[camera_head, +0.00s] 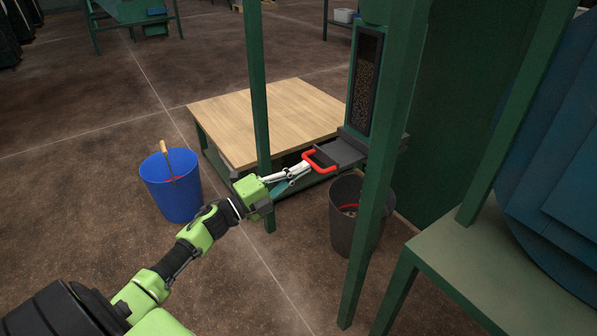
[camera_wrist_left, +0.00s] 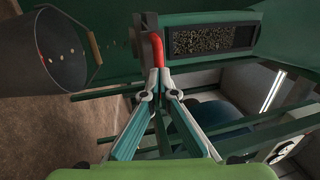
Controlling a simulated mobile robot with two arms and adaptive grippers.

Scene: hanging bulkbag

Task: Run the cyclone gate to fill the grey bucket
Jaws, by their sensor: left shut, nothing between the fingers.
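The cyclone gate is a dark grey slide plate (camera_head: 340,153) sticking out below the green cyclone outlet, with a red handle (camera_head: 313,156) at its near end. My left gripper (camera_head: 306,167) is shut with its fingertips at the handle, nothing held between them. The left wrist view shows the fingertips (camera_wrist_left: 156,74) meeting just by the red handle (camera_wrist_left: 157,48). The grey bucket (camera_head: 343,236) stands on the floor below the gate, with some granular material and a red part inside. It also shows in the left wrist view (camera_wrist_left: 55,22). A green post hides part of it.
A granule-filled window (camera_head: 365,80) is above the gate. Green frame posts (camera_head: 386,150) stand close around it. A wooden-topped table (camera_head: 250,115) is behind, a blue bucket (camera_head: 170,198) with a wooden-handled tool is left. Floor is open at front left.

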